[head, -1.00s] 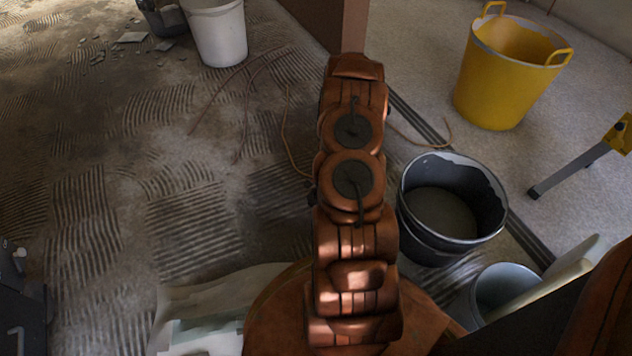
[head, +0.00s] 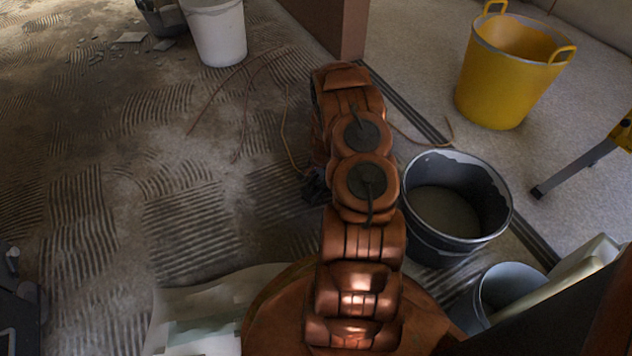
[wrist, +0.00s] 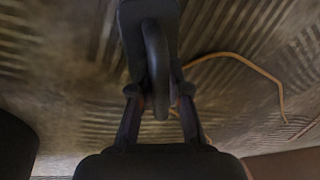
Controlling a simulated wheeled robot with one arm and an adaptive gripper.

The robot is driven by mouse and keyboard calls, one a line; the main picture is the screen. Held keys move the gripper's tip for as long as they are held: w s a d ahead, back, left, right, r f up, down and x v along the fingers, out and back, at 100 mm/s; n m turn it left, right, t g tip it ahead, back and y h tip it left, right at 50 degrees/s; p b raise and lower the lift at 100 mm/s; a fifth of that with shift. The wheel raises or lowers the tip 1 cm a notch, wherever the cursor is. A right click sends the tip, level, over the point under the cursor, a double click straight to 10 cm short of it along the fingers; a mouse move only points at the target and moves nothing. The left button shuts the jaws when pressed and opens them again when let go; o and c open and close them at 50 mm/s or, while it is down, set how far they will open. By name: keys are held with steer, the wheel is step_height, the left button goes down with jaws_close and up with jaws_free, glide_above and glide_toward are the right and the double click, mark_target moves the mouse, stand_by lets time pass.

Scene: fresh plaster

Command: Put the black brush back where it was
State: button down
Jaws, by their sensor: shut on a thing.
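The black brush (wrist: 157,45) shows in the wrist view as a dark shape with a loop-like part, at the top middle. My gripper (wrist: 160,100) is shut on it, with a finger on each side. The ribbed floor lies behind the brush. In the head view my copper arm covers most of the gripper, and only a dark part shows just left of the arm. I cannot make out the brush there.
A black bucket (head: 455,210) stands right of my arm, with a smaller grey bucket (head: 500,290) nearer. A yellow tub (head: 510,75) stands back right and a white bucket (head: 218,35) back left. A thin cord (head: 287,135) lies on the floor. The ribbed floor at left is mostly clear.

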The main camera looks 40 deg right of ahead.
steer(key=shift+f, duration=0.65)
steer(key=shift+r, duration=0.1)
steer(key=c, duration=1.1)
jaws_free()
steer(key=shift+c, duration=0.2)
